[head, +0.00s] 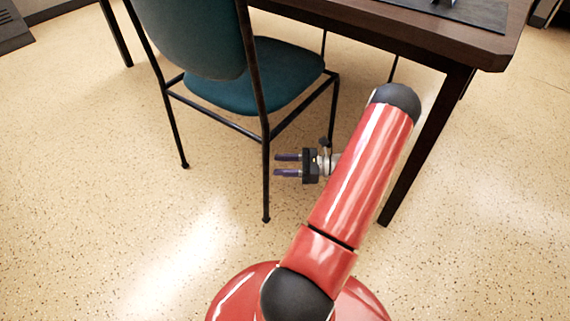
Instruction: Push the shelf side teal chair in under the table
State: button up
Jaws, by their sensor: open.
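The teal chair (252,90) stands upright on the floor at upper centre in the head view, with a teal seat and backrest on a thin black frame. The top of its backrest is cut off by the picture edge. The dark wooden table (470,42) is to its right and behind it. The right part of the chair is close to the table's near edge. My gripper (287,165) is open and empty, pointing left, low beside the chair's nearest leg. Its fingertips appear very near that leg; I cannot tell whether they touch.
A dark mat (450,12) lies on the tabletop with a small object on it. The table's near leg (425,150) stands right of my arm. A dark grey item (12,28) is at the far upper left. The speckled floor (90,200) is clear at left and in front.

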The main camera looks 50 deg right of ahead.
jog(key=x, duration=0.7)
jog(key=shift+b, duration=0.3)
jog(key=shift+w, duration=0.1)
grip_shut()
dwell(1.0)
